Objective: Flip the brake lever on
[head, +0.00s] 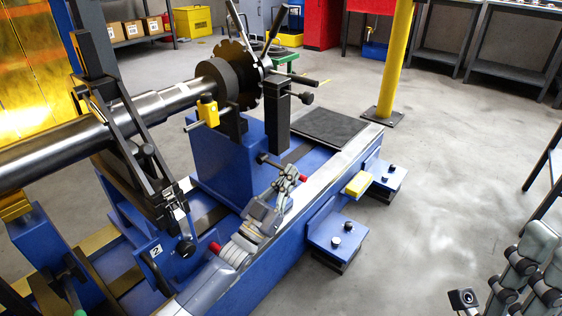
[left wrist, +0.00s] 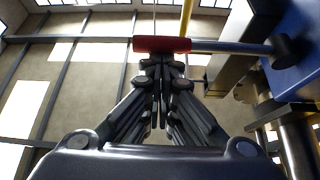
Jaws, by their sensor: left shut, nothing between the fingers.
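A brake lever with a red grip (head: 303,179) and a thin rod sticks out from a black hub on the blue machine in the head view. In the left wrist view the red grip (left wrist: 162,44) lies crosswise just past my fingertips, and its rod runs right to a black knob. My left gripper (head: 289,174) is shut and empty, with its tips close to the red grip. It also shows in the left wrist view (left wrist: 160,75). I cannot tell whether the tips touch the grip. Parts of my right gripper (head: 532,255) show at the lower right, cut off by the frame.
A second red-tipped lever (head: 215,247) sits near my left arm on the stand marked 2. The steel shaft (head: 160,103) with a toothed disc (head: 240,70) lies across the machine. A yellow post (head: 394,65) stands behind.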

